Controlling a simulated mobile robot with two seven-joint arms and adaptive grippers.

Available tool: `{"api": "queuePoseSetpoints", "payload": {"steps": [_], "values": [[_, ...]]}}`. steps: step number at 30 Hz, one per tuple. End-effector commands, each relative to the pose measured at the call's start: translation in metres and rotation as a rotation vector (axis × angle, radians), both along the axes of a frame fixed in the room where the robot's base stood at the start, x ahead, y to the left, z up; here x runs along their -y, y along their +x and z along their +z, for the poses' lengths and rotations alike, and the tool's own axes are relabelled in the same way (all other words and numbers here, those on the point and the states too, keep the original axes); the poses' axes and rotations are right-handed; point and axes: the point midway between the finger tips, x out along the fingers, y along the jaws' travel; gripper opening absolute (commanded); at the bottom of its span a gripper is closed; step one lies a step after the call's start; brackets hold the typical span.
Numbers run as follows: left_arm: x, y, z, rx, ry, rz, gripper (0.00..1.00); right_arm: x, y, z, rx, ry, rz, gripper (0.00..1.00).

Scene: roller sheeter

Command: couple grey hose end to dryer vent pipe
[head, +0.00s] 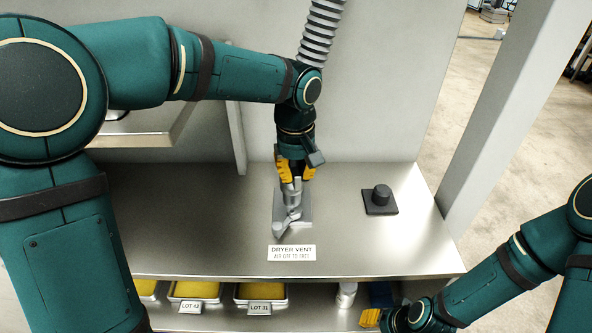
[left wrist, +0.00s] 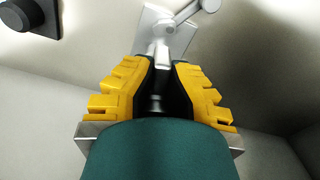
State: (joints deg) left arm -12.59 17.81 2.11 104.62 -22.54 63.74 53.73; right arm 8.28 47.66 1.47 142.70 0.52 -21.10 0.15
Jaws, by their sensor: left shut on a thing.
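The dryer vent pipe (head: 291,213) is a grey metal fitting with a slanted arm, on a square plate behind the DRYER VENT label (head: 291,253). My left gripper (head: 291,183) points down over it, its yellow fingers shut on a grey fitting. Between the fingertips (left wrist: 163,66) the left wrist view shows a narrow pale piece (left wrist: 161,52) in front of the plate. I cannot tell whether this is part of the pipe or the hose end. The ribbed grey hose (head: 321,30) comes down from the top and passes behind my left wrist; its end is not clearly visible. My right gripper (head: 370,318) is partly cut off at the bottom edge.
A black knob on a square base (head: 381,198) stands right of the vent. The metal counter (head: 190,225) is clear at left.

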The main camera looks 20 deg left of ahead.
Motion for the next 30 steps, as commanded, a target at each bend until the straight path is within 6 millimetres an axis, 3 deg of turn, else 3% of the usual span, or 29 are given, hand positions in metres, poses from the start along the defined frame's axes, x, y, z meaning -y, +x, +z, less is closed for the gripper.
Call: {"api": "queuePoseSetpoints", "payload": {"steps": [30], "values": [[0.000, 0.000, -0.013, 0.002, 0.000, 0.000, 0.00, 0.000, 0.000, -0.009, 0.000, 0.000, 0.000, 0.47]]}}
